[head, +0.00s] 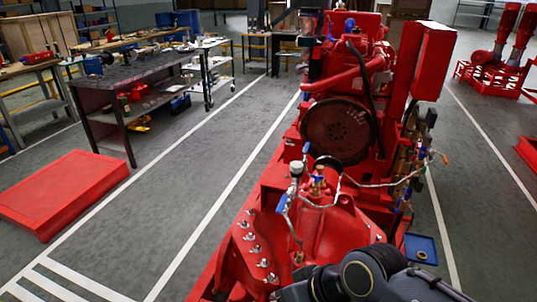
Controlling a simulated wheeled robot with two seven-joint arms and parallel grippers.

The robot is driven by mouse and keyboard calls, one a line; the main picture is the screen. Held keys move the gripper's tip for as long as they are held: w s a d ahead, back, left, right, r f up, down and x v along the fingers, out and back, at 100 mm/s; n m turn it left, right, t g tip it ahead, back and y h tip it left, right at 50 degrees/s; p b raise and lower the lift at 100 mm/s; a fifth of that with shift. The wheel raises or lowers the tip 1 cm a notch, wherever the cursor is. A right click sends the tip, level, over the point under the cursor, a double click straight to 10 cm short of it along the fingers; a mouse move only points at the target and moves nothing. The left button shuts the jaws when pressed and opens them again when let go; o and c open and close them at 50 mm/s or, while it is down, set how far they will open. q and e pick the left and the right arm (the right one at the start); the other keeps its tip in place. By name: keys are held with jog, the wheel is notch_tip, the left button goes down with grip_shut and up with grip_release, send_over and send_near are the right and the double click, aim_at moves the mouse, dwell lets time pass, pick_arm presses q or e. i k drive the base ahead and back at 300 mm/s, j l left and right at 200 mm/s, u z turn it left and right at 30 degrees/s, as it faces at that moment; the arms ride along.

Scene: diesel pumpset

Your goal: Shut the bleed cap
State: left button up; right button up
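The red diesel pumpset (350,125) runs from the front middle to the back. On top of its red pump casing (328,232) stands a brass fitting (318,183) with a small blue part. It may be the bleed cap, but it is too small to tell whether it is open or shut. A round gauge (297,169) and a blue-handled valve (283,202) are just left of it. One of my dark arms crosses the bottom edge, in front of the casing's near end. No gripper fingers show in the head view.
Braided hoses (375,184) loop right from the brass fitting. A blue tray (410,240) with a small round item lies right of the casing. A red platform (62,190) and a dark workbench (125,82) stand left; the floor lane between is clear.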

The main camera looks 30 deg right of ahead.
aim_at(296, 167)
jog(key=k+l+z, duration=0.1)
jog(key=z, duration=1.1)
